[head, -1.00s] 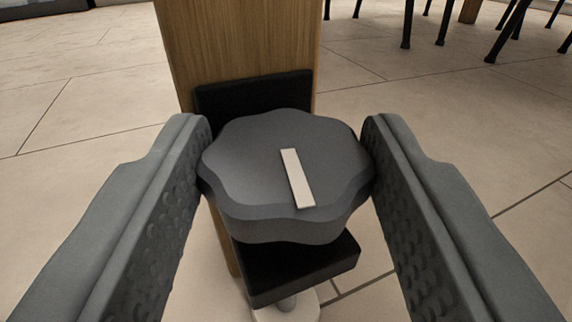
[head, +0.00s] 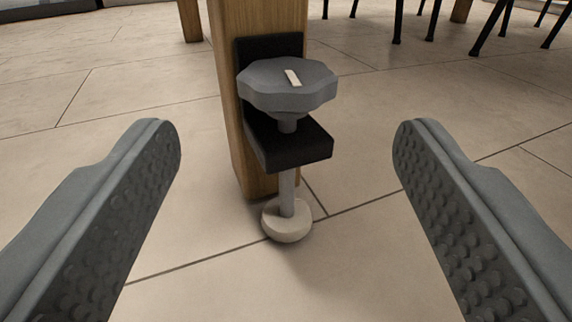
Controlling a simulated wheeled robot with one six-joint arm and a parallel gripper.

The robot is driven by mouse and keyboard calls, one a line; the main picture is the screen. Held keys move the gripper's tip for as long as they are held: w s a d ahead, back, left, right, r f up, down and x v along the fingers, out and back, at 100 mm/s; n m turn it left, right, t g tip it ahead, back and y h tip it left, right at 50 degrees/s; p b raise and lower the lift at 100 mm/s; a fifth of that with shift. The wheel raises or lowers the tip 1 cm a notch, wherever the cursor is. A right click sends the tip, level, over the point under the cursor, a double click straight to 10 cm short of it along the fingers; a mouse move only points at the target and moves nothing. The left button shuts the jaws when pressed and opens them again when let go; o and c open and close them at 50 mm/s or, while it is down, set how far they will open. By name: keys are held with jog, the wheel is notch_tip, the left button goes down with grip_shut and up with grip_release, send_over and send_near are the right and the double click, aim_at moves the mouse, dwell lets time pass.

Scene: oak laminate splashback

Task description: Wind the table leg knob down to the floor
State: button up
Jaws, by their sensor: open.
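The grey lobed knob (head: 265,88) sits on top of a threaded-looking rod above a black bracket (head: 288,146) on the wooden table leg (head: 232,120). A pale bar mark (head: 293,77) on its top tilts slightly, its upper end to the left. Below the bracket the rod (head: 287,192) runs down to a round pale foot (head: 287,221) close to the floor; I cannot tell for certain whether it touches. My gripper (head: 287,145) is wide open and empty, its two ridged grey fingers apart from the knob, which stands beyond them.
Pale floor tiles (head: 150,215) with dark joints surround the leg. Black chair legs (head: 494,22) stand at the back right. Another wooden leg (head: 189,18) is at the back left. The floor near the leg is clear.

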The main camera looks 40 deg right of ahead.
jog(key=v, duration=1)
jog(key=shift+d, duration=0.1)
